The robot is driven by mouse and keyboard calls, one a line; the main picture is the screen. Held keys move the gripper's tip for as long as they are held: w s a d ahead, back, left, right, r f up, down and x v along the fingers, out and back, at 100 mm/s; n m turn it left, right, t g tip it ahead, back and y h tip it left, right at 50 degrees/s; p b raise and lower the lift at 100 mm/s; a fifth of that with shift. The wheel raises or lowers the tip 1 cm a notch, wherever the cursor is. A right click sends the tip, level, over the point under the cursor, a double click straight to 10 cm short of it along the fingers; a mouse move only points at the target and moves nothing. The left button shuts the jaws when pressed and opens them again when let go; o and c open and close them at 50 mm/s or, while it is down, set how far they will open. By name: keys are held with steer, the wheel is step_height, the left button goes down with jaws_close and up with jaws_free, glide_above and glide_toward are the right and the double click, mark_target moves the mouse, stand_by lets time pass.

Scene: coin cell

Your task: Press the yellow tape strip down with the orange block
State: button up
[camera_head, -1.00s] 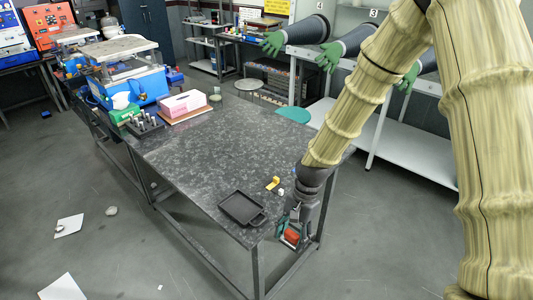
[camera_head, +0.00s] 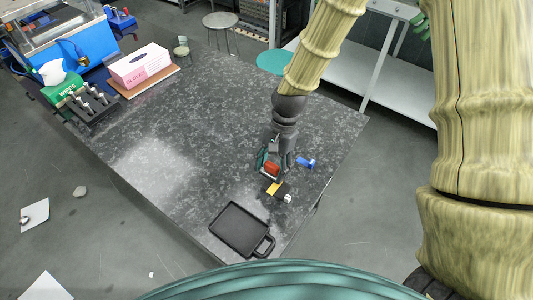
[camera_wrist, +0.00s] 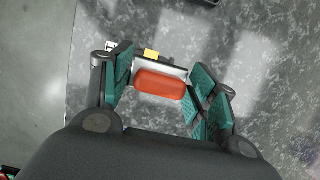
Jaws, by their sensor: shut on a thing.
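The orange block (camera_wrist: 160,83) is held between the green-padded fingers of my gripper (camera_wrist: 160,90) in the wrist view. In the head view my gripper (camera_head: 273,165) is over the table's right part, with the block (camera_head: 271,169) showing between its fingers. The yellow tape strip (camera_head: 273,188) lies just in front of the gripper on a small dark piece. In the wrist view a bit of the yellow strip (camera_wrist: 151,55) shows just beyond the block; the rest is hidden. I cannot tell whether block and strip touch.
A black tray with a handle (camera_head: 240,229) lies near the table's front edge. A small white object (camera_head: 288,198) is beside the strip, and a blue object (camera_head: 305,162) is right of the gripper. A pink glove box (camera_head: 141,65) stands far left. The table's middle is clear.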

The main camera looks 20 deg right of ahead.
mark_target(275, 178)
steer(key=shift+t, duration=0.3)
steer(key=shift+s+f+b, duration=0.25)
steer(key=shift+s+b, duration=0.2)
steer(key=shift+s, duration=0.25)
steer(key=shift+s+f+b, duration=0.25)
steer(key=shift+s+b, duration=0.25)
steer(key=shift+s, duration=0.2)
steer(key=shift+s+f+b, duration=0.25)
steer(key=shift+s+b, duration=0.2)
steer(key=shift+s, duration=0.25)
steer(key=w+f+b, duration=0.2)
steer(key=w+f, duration=0.1)
steer(key=f, duration=0.1)
steer(key=shift+w+f, duration=0.1)
steer(key=shift+w, duration=0.25)
steer(key=shift+s, duration=0.4)
steer(key=shift+s+r, duration=0.5)
steer(key=shift+s, duration=0.25)
steer(key=shift+w+f, duration=0.5)
steer(key=shift+w, duration=0.25)
steer(key=shift+s+r, duration=0.2)
steer(key=shift+s, duration=0.25)
steer(key=shift+w+f, duration=0.2)
steer(key=shift+w, duration=0.1)
steer(key=shift+s, duration=0.1)
steer(key=shift+s, duration=0.1)
